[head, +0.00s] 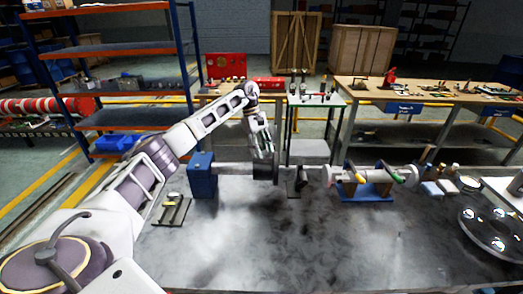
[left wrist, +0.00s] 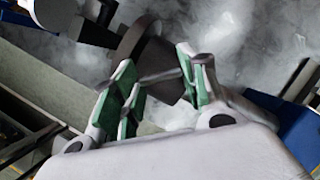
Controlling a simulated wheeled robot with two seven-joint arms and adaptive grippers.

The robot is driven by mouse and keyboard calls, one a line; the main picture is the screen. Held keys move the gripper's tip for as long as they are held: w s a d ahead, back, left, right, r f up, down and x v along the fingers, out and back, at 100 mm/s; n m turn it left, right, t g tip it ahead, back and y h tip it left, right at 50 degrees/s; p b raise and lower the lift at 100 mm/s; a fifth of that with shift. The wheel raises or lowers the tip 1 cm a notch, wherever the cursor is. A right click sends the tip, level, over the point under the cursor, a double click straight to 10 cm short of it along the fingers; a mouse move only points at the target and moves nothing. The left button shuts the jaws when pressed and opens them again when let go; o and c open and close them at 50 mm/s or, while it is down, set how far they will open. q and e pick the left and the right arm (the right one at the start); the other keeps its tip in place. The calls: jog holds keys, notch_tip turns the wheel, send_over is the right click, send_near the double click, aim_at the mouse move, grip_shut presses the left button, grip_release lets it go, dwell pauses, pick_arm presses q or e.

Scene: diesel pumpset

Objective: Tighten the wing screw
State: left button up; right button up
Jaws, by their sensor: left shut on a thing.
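My left gripper (head: 263,152) reaches down from above to the dark round coupling (head: 265,168) on the horizontal shaft line on the bench. In the left wrist view, the green-padded fingers of my left gripper (left wrist: 158,78) stand on either side of a small thin grey piece (left wrist: 160,77), which looks like the wing screw, and are shut on it. The dark coupling (left wrist: 155,50) lies just behind the fingertips. The screw is too small to make out in the head view. My right gripper is not in view.
A blue block (head: 202,178) stands at the shaft's left end. A blue stand (head: 368,190) supports the shaft at right. A dark round flange (head: 490,232) lies at the bench's right side. The front middle of the grey bench (head: 310,240) is clear.

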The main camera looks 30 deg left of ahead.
pick_arm(q)
jog(key=shift+w+r, duration=0.1)
dwell(0.4)
jog(key=o, duration=1)
jog(key=shift+c, duration=0.2)
jog(key=shift+o, duration=0.3)
jog(key=shift+r, duration=0.1)
jog(key=shift+v, duration=0.95)
jog(key=v, duration=0.9)
jog(key=shift+a+r, duration=0.15)
jog(key=shift+r, duration=0.2)
